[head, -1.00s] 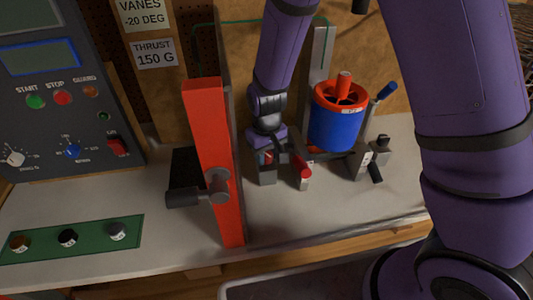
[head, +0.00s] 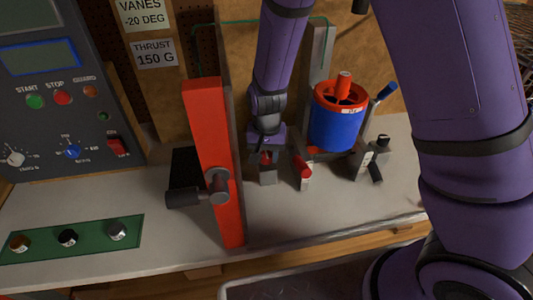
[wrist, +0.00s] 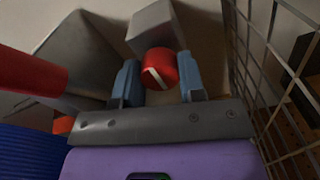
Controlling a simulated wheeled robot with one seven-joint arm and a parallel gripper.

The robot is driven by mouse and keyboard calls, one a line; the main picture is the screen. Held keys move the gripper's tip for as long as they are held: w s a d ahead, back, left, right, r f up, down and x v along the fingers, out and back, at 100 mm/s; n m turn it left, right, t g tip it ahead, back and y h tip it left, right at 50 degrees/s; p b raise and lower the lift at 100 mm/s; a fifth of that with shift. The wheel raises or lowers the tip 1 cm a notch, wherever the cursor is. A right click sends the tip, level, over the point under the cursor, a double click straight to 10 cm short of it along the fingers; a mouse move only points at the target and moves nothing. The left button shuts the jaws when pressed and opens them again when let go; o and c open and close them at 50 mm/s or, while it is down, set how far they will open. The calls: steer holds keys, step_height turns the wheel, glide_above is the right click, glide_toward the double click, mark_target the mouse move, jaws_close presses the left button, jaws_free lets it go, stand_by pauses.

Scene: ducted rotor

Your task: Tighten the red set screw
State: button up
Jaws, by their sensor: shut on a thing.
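The red set screw (wrist: 162,68), a round red head with a white line across it, sits between the two blue-grey fingers of my gripper (wrist: 160,84) in the wrist view. My gripper is shut on it. A grey block (wrist: 152,25) stands right beyond the screw. In the head view my gripper (head: 266,156) points down at a small grey block (head: 268,176) on the bench, with a bit of red showing between the fingers. The fingers partly hide the screw there.
A red-tipped lever (head: 302,168) stands close to the right of my gripper. The blue ducted rotor (head: 336,128) with a red rim is further right. A red upright post (head: 212,160) stands to the left. A wire mesh (wrist: 275,75) runs close along the right in the wrist view.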

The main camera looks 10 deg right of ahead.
mark_target(267, 154)
stand_by(0.4)
steer(key=o, duration=0.9)
steer(key=shift+o, duration=0.2)
step_height(267, 154, up, 11)
steer(key=shift+f, duration=0.1)
